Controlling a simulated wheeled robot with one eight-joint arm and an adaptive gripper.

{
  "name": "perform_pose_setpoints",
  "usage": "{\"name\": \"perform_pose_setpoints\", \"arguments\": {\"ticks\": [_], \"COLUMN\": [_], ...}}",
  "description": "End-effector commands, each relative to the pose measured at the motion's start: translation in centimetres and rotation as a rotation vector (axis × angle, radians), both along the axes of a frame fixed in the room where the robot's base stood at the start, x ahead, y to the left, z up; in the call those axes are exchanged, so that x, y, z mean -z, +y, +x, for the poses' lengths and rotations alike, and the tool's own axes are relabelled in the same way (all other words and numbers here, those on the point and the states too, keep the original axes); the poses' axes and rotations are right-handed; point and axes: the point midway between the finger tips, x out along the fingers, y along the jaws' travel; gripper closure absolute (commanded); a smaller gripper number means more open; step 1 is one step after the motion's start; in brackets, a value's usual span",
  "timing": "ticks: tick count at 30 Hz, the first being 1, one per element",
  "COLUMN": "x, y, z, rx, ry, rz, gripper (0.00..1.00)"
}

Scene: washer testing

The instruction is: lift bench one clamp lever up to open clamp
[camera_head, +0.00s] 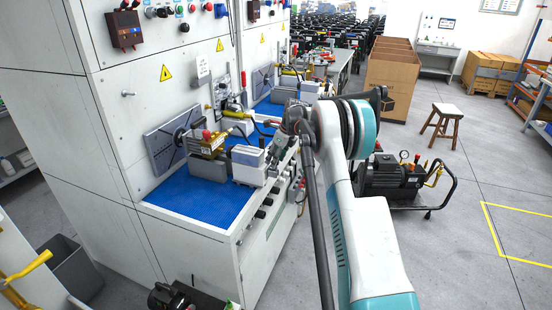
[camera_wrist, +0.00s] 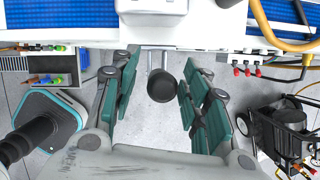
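Bench one (camera_head: 205,200) has a blue mat top and a white front. A brass-coloured fixture block (camera_head: 207,146) with a red knob stands on it, beside a black disc on a grey plate. In the wrist view a black rounded lever end (camera_wrist: 162,86) on a grey metal stem juts out from the white bench edge. It lies between the green-padded fingers of my gripper (camera_wrist: 157,80), which are apart, with floor visible around the lever end. In the head view my gripper (camera_head: 284,135) is at the bench's right edge, partly hidden by my arm.
A white box (camera_head: 248,164) stands on the bench near its front edge. A black pump cart (camera_head: 393,180) stands on the floor at right, with a wooden stool (camera_head: 443,125) beyond. Open floor lies right of my arm.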

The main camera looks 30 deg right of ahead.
Motion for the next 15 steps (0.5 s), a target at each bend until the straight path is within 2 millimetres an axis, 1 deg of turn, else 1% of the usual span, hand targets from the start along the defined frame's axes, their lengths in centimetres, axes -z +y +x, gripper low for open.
{"name": "perform_pose_setpoints", "arguments": {"ticks": [5, 8, 11, 15], "x": [-0.1, -0.8, -2.2, -4.8], "y": [-0.1, -0.2, -0.5, -0.9], "z": [-0.1, -0.3, -0.7, -1.6], "rx": [0.001, 0.001, 0.001, 0.0], "ry": [0.0, 0.0, 0.0, 0.0], "rz": [0.0, -0.001, -0.001, -0.001], "gripper": [0.58, 0.58, 0.58, 0.58]}}
